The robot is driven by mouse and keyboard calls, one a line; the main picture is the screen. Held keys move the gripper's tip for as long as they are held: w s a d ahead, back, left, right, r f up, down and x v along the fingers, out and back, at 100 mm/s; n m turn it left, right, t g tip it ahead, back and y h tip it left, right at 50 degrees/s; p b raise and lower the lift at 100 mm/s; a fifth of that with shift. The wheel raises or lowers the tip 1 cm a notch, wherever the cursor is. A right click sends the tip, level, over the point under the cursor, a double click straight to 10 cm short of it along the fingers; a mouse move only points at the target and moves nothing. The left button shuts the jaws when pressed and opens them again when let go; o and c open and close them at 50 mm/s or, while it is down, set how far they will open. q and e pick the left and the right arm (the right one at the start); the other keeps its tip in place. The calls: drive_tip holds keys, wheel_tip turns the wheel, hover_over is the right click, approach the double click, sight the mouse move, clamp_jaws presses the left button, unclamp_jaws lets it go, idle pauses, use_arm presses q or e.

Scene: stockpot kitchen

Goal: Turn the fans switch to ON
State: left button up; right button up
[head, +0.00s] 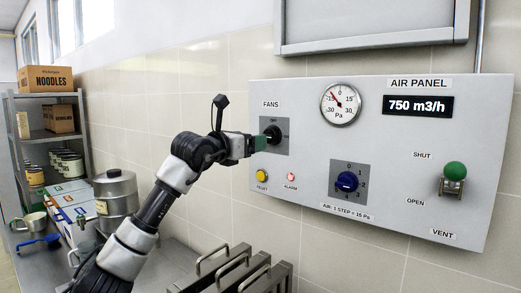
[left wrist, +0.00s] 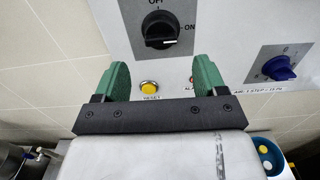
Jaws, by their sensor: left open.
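The fans switch is a black rotary knob on a grey plate at the upper left of the air panel. In the left wrist view the knob (left wrist: 162,30) shows whole, with OFF above and ON at its right; its white mark lies roughly level, toward ON. In the head view the knob (head: 274,134) is partly hidden by my gripper. My left gripper (head: 254,145) is beside it, pointing at the panel. In the wrist view its green fingers (left wrist: 160,76) are apart with nothing between them, below the knob. Whether they touch it cannot be told. My right gripper is out of view.
The air panel (head: 300,190) also has a yellow reset button (head: 262,175), a red alarm lamp (head: 291,177), a blue air knob (head: 347,181), a gauge (head: 340,104), a display reading 750 m3/h (head: 418,106) and a green-knobbed vent lever (head: 454,172). A steel pot (head: 115,190) stands left.

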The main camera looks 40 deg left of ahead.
use_arm(q)
drive_tip(key=shift+s+b, duration=0.5)
drive_tip(key=shift+s, duration=1.05)
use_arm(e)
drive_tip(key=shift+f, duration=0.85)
